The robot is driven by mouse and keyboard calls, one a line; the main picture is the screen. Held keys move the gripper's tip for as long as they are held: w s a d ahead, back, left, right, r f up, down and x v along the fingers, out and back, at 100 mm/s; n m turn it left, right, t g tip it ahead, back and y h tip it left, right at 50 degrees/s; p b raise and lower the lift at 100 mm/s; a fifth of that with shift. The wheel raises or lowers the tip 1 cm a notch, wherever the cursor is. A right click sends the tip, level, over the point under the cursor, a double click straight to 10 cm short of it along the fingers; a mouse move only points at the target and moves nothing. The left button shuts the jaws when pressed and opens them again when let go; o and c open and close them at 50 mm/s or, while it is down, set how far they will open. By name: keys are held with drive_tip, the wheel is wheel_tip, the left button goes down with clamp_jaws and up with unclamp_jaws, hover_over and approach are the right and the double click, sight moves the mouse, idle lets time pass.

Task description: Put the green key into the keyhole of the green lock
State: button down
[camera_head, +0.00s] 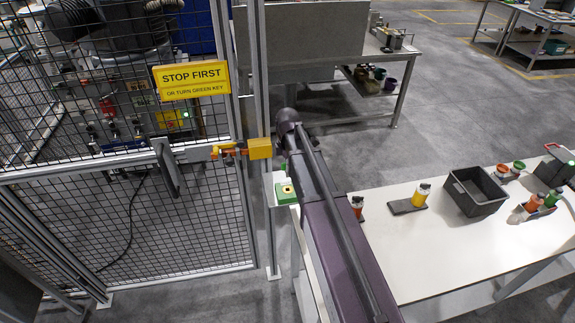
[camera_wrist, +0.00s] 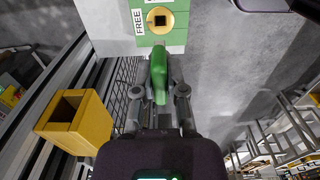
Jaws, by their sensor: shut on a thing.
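The green lock (camera_wrist: 177,38) is at the top of the wrist view, with a brass ring around a dark square keyhole (camera_wrist: 160,20) and a "FREE" label beside it. My arm mostly hides the gripper in the head view.
A yellow hollow block (camera_wrist: 78,120) sits left of my gripper; it also shows on the fence post (camera_head: 259,149). The mesh fence (camera_head: 190,225) with a yellow sign (camera_head: 191,80) stands left. A white table (camera_head: 430,240) with a grey bin (camera_head: 475,193) stands right.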

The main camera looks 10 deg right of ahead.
drive_tip(key=shift+f+b, duration=2.65)
drive_tip(key=shift+f, duration=0.15)
drive_tip(key=shift+f+b, duration=1.75)
drive_tip(key=shift+b, duration=0.05)
idle(0.3)
drive_tip(key=c, duration=0.6)
unclamp_jaws()
drive_tip(key=shift+r, duration=0.25)
wheel_tip(320, 180, up, 9)
drive_tip(key=p, duration=0.9)
drive_tip(key=shift+f, duration=0.1)
idle(0.4)
